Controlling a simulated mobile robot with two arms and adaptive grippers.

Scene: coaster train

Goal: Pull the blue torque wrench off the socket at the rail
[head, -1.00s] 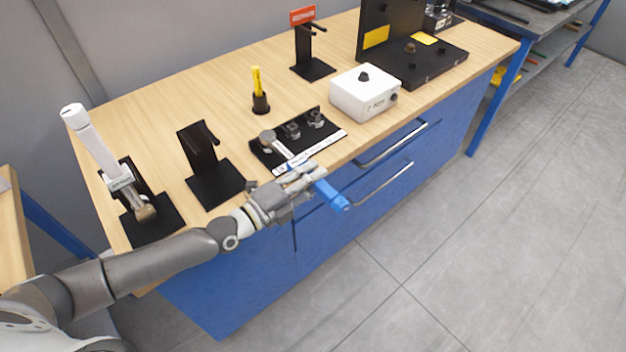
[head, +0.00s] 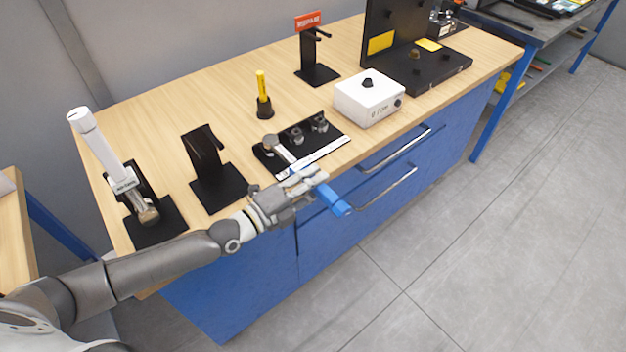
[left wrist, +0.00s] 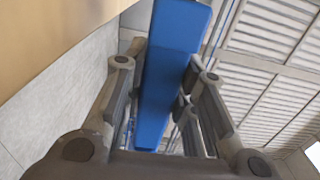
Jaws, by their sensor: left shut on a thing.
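The torque wrench has a blue handle (head: 336,200) and a metal shaft (head: 285,154) ending in a round head. The head lies over the left end of the black rail (head: 328,139), where it hides what is beneath; I cannot tell whether it is still seated on a socket. My left gripper (head: 312,182) is shut around the wrench at the bench's front edge, and the handle's end sticks out beyond it. In the left wrist view the blue handle (left wrist: 172,60) runs between the two fingers (left wrist: 160,95). My right gripper is not in view.
More sockets (head: 318,122) stand on the rail to the right. A white box (head: 367,100) is right of the rail, an empty black stand (head: 212,175) left of it. A white-handled wrench (head: 98,145) stands far left. Open floor lies before the blue drawers (head: 385,190).

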